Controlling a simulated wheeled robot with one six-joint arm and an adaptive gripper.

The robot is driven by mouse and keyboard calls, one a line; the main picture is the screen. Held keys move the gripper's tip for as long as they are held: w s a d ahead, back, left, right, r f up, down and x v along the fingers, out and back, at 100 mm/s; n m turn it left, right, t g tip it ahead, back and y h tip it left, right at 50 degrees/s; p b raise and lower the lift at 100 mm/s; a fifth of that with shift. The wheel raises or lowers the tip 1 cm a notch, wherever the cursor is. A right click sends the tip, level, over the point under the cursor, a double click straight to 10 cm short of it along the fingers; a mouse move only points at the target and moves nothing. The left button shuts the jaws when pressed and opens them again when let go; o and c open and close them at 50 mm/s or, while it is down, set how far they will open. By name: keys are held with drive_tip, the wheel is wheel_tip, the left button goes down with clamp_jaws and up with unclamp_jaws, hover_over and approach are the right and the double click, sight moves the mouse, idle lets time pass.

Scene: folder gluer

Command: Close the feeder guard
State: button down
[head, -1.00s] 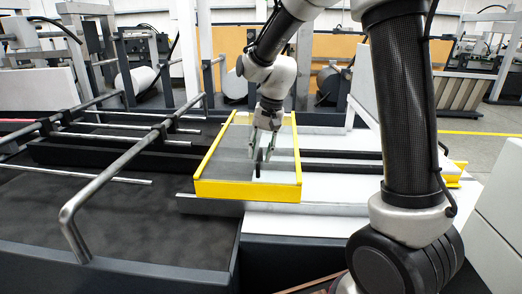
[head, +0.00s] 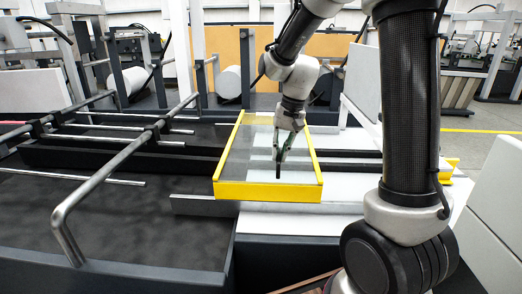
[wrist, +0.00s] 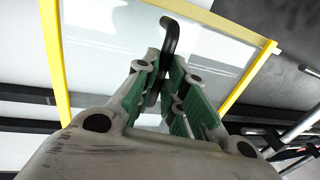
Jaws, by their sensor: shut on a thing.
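The feeder guard is a clear panel in a yellow frame (head: 268,191). In the head view it lies nearly flat over the feeder, across the dark rails. It fills the upper part of the wrist view, with its yellow frame (wrist: 52,45) at the left. My gripper (head: 280,155) comes down from above onto the right part of the panel. In the wrist view its green-padded fingers (wrist: 170,75) are closed around the black bent handle (wrist: 171,35). The handle's lower end (head: 278,170) shows below the fingers in the head view.
A bent metal rail (head: 110,178) and thin rods stand left of the guard. A white surface (head: 300,217) lies in front of and right of it, with a metal strip (head: 192,205) along the front. White rolls (head: 234,82) are behind.

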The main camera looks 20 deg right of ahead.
drive_tip(key=s+d, duration=0.4)
drive_tip(key=d, duration=0.5)
drive_tip(key=s+d, duration=0.3)
drive_tip(key=d, duration=0.7)
drive_tip(key=shift+s, duration=0.4)
drive_tip(key=c, duration=1.5)
unclamp_jaws()
drive_tip(key=shift+d, duration=0.2)
wheel_tip(320, 180, up, 12)
drive_tip(key=s+d, duration=0.1)
drive_tip(key=d, duration=0.1)
drive_tip(key=shift+f, duration=0.1)
